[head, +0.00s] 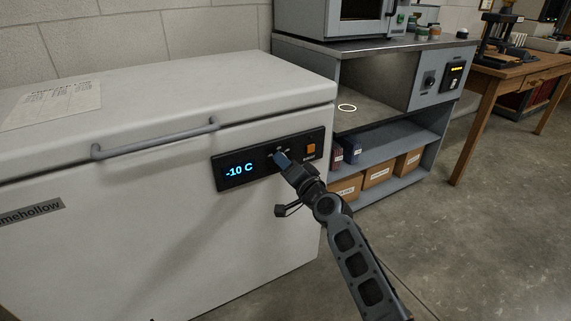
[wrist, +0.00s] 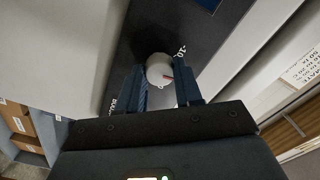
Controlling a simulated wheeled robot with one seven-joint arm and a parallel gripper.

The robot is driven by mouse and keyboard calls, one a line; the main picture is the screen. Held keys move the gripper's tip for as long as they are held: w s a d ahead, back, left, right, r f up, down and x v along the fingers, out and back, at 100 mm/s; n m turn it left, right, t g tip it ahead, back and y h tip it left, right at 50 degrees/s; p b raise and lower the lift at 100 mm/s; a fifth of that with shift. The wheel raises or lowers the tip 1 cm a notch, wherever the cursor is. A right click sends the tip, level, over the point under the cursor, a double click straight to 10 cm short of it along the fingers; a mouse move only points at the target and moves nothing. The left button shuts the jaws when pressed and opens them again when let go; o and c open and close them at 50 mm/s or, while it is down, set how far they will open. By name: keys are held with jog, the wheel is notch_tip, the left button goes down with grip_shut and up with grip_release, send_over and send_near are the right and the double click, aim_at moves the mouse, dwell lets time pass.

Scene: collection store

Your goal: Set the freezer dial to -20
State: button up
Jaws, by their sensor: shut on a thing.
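The white chest freezer (head: 150,190) stands at the left with its lid shut. The gripper also shows in the wrist view (wrist: 163,84). Some panel lettering beside the dial is partly covered.
A grey metal bench (head: 385,50) with shelves stands right of the freezer, holding cardboard boxes (head: 378,173) below and an oven-like cabinet (head: 345,18) on top. A wooden table (head: 525,65) is farther right. The floor (head: 450,240) at the right front is clear.

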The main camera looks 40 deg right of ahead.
jog(key=shift+m, duration=0.5)
jog(key=o, duration=1)
jog(key=shift+o, duration=0.2)
jog(key=shift+s, duration=0.1)
jog(key=v, duration=0.7)
jog(key=shift+s, duration=0.35)
jog(key=shift+a, duration=0.1)
